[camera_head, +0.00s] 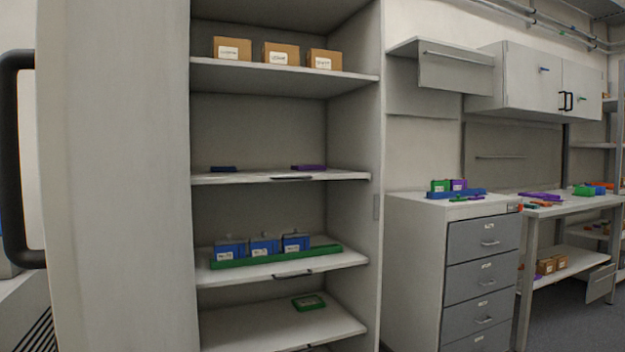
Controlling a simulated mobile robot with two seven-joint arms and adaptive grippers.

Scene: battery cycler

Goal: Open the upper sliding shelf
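A tall grey cabinet stands open in the head view. Its upper sliding shelf appears to be the thin white shelf (235,179) with a dark handle slot (292,178) in the middle of its front edge. A dark blue flat item (223,169) and a purple flat item (309,168) lie on it. It looks pushed in, roughly in line with the cabinet's side wall. A lower shelf (230,279) with a similar handle slot carries several blue boxes (263,246) on a green tray (320,253). Neither gripper is in view.
The open cabinet door (115,180) with a black handle (18,160) fills the left side. A fixed shelf (270,80) above holds cardboard boxes (281,54). A bottom shelf (260,325) holds a green item (309,302). A drawer unit (415,270) stands to the right.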

